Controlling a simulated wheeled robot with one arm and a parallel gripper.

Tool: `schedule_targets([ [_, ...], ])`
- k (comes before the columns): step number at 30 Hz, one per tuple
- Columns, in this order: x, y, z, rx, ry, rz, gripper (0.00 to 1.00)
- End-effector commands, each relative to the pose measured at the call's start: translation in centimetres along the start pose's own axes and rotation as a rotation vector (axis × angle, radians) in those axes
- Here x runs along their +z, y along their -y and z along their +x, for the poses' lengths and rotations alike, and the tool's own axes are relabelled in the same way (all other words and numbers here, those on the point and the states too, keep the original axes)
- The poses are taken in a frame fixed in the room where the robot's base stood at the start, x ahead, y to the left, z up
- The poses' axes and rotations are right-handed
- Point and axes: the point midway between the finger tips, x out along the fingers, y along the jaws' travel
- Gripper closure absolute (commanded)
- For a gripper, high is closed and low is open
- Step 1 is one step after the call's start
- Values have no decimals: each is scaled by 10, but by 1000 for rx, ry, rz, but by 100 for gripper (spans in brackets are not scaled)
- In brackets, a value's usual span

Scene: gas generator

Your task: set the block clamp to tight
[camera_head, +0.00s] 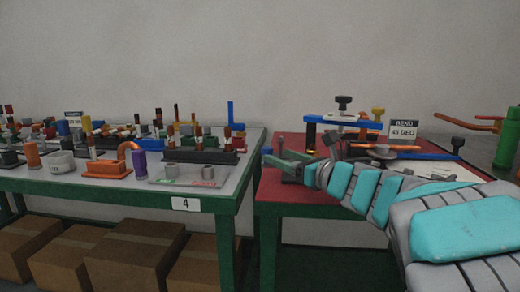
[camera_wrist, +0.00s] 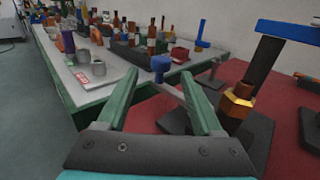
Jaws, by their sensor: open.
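A dark block (camera_wrist: 190,121) with a pale grey lever (camera_wrist: 168,91) sits near the left edge of the red table; it looks like the block clamp, but I cannot be sure. A blue knob (camera_wrist: 160,65) shows at the lever's far end. In the head view the dark block (camera_head: 291,179) is partly hidden by my gripper (camera_head: 272,156). My gripper has green fingers, spread apart, and in the wrist view (camera_wrist: 158,85) the lever shows between them. I cannot tell whether a finger touches it. The setting of the clamp is not readable.
A blue-armed fixture (camera_head: 345,121) with a brass nut (camera_wrist: 237,100) stands close on the right. A "BEND 45 DEG" sign (camera_head: 404,130) stands behind. A grey-topped table (camera_head: 225,190), crowded with parts, is to the left across a narrow gap. Boxes (camera_head: 135,252) lie beneath it.

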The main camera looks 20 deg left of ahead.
Motion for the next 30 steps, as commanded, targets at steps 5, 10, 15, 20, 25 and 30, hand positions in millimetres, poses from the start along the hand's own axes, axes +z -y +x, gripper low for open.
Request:
schedule_targets([
  [5,0,-1,26,2,0,5,32],
  [10,0,0,49,0,-1,5,32],
  [15,0,0,62,-1,0,4,32],
  [20,0,1,67,-4,-1,3,32],
  [25,0,1,67,-5,-1,3,32],
  [30,0,1,67,-5,-1,3,44],
])
